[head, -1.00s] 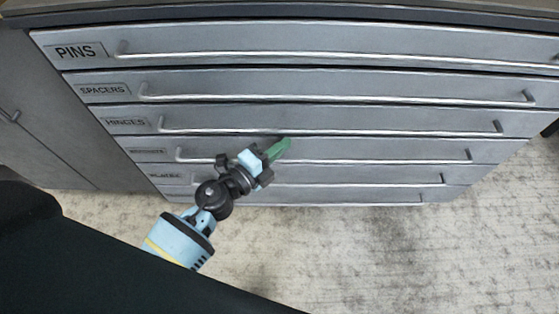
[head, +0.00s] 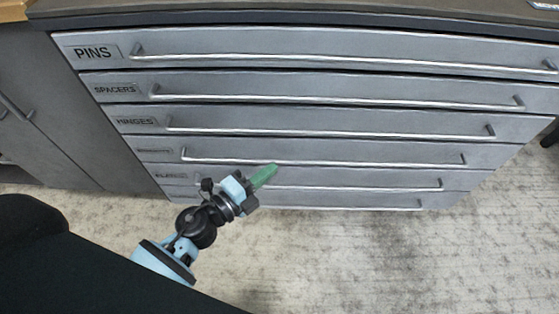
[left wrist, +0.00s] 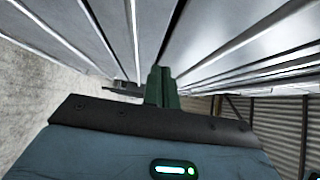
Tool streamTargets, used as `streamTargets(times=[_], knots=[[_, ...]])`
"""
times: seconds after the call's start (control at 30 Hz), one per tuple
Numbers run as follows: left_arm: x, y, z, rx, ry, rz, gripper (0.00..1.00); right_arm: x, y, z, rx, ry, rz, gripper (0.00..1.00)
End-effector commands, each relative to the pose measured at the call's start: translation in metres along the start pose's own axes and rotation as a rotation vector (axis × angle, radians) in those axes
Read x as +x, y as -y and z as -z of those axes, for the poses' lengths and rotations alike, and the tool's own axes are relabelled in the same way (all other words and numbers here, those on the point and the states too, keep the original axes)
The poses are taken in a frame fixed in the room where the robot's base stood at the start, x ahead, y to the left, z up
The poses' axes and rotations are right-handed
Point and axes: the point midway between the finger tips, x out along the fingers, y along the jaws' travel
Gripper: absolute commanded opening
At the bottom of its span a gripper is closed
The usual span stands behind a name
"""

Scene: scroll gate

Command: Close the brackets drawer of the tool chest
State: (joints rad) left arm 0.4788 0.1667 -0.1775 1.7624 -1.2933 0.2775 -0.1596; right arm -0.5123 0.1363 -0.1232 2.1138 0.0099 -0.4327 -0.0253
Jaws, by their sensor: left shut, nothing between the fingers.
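The grey tool chest (head: 300,40) has a stack of wide drawers with bar handles. Labels read PINS, SPACERS and HINGES. The label (head: 153,150) of the fourth drawer (head: 350,149) is too blurred to read; by its place it may be brackets. That drawer's front looks about level with its neighbours, with no open inside visible. My left gripper (head: 264,176) is shut and empty, its green fingers just below the fourth handle in the picture; contact cannot be told. In the left wrist view its fingers (left wrist: 161,87) point along the drawer fronts. My right gripper is out of view.
A lower drawer with a blurred label (head: 170,176) and a bottom drawer lie beneath. A grey cabinet (head: 60,130) stands at the left. The pale mottled floor (head: 380,260) in front of the chest is clear. The chest's dark top edge (head: 300,18) runs along the back.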

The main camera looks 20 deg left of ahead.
Motion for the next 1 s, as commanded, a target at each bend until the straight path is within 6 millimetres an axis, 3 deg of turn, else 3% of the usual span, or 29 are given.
streamTargets(times=[0.1,0.3,0.87,1.0], knots=[[-0.023,-0.001,0.001,-0.001,-0.001,-0.003,0.00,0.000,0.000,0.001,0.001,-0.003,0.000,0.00],[-0.048,-0.001,0.001,-0.001,-0.002,-0.001,0.00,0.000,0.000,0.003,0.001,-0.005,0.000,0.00],[-0.057,-0.001,0.002,-0.005,0.000,-0.001,0.00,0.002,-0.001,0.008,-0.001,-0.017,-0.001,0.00],[-0.075,-0.014,0.004,-0.118,0.052,-0.028,0.00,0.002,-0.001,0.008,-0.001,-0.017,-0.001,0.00]])
